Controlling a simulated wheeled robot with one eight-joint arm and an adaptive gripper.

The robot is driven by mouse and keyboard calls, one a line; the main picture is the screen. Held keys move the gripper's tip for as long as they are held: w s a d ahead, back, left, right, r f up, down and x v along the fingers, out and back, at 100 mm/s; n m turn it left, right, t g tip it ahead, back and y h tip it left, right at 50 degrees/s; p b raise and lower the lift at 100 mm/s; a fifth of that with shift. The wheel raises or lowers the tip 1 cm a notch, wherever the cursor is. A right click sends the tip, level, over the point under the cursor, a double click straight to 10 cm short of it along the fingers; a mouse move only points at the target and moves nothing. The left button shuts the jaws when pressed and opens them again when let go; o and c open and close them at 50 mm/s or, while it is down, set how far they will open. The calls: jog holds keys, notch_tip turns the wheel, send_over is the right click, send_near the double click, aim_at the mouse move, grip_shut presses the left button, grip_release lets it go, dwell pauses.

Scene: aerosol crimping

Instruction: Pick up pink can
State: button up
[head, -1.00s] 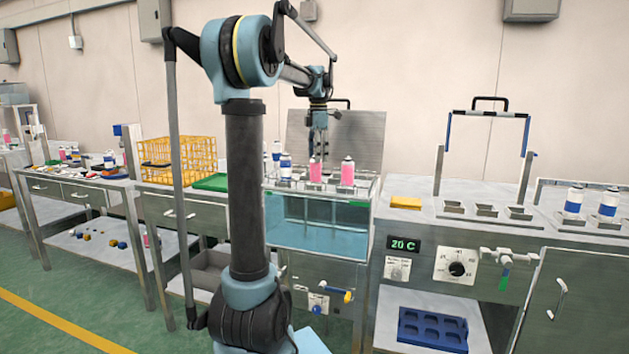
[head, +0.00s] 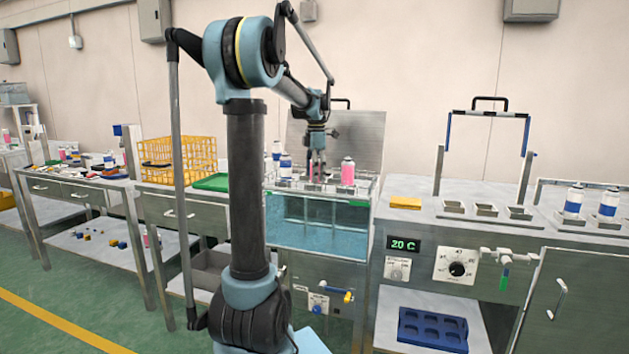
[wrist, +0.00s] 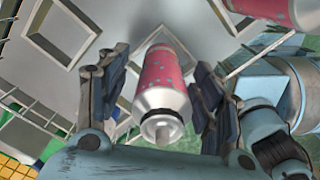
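A pink can with a silver shoulder and white nozzle (wrist: 163,85) stands between the fingers of my gripper (wrist: 162,98) in the wrist view. The fingers are open, with a gap visible on both sides of the can. In the head view my gripper (head: 317,166) is lowered over this can at the tank top, and its fingers mostly hide it. A second pink can (head: 347,172) stands just to the right; part of a pink can (wrist: 265,8) also shows at the upper right of the wrist view.
Blue-and-white cans (head: 286,166) stand left of my gripper on the water tank (head: 310,240). A raised metal lid (head: 360,135) is behind it. A yellow crate (head: 180,160) and green tray (head: 212,182) are left. A bench with square holders (head: 486,211) is right.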

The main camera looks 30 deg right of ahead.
jog(key=c, duration=1.2)
jog(key=shift+r, duration=0.15)
